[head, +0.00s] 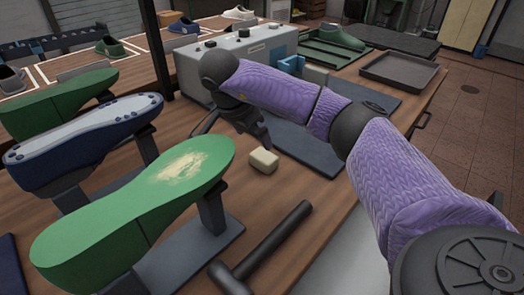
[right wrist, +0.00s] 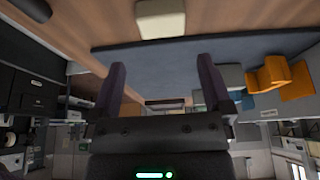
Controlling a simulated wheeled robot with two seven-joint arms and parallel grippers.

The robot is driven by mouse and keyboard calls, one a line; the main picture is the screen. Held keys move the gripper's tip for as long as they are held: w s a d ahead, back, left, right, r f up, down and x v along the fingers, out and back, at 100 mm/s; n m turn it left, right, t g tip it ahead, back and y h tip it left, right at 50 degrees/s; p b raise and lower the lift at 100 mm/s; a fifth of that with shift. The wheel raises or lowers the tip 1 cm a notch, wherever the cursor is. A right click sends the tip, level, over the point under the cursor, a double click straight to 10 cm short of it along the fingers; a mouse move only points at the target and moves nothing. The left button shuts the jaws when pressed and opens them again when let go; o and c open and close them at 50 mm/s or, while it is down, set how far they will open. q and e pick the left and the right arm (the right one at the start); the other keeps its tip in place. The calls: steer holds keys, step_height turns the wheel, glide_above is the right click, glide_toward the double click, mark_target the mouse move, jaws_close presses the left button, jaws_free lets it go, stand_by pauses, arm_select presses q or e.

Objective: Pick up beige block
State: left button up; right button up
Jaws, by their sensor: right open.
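The beige block (head: 263,160) lies on the wooden workbench (head: 290,230), just past the toe of the nearest green shoe last (head: 140,205). My right gripper (head: 238,138) is above and behind the block in the head view, apart from it. In the right wrist view, the block (right wrist: 161,18) is at the top centre. There my right gripper's two dark fingers (right wrist: 161,78) stand apart with nothing between them. My left gripper is not in view.
A black hammer (head: 265,250) lies in front of the block. A blue-grey mat (head: 300,150) is right beside it. A grey control box (head: 230,60) stands behind. A blue-and-white last (head: 85,140) is at left. An empty tray (head: 400,75) sits at the far right.

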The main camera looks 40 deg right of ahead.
mark_target(264, 155)
arm_select(q)
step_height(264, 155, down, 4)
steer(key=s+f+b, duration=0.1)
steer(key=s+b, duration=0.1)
steer(key=b, duration=0.3)
arm_select(e)
steer(key=x, duration=1)
steer(key=shift+w+d, duration=0.1)
steer(key=shift+r+p, duration=0.2)
steer(key=shift+p, duration=0.15)
steer(key=c, duration=1)
steer(key=shift+o, duration=0.2)
steer(key=shift+r, duration=0.2)
step_height(264, 155, up, 10)
steer(key=p, duration=0.4)
steer(key=shift+f, duration=0.15)
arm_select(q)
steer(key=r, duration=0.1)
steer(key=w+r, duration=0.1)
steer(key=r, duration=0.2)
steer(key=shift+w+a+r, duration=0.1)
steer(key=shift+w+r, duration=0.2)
arm_select(e)
steer(key=o, duration=0.7)
steer(key=c, duration=0.5)
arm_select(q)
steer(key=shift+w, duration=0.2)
arm_select(e)
steer(key=shift+f, duration=0.1)
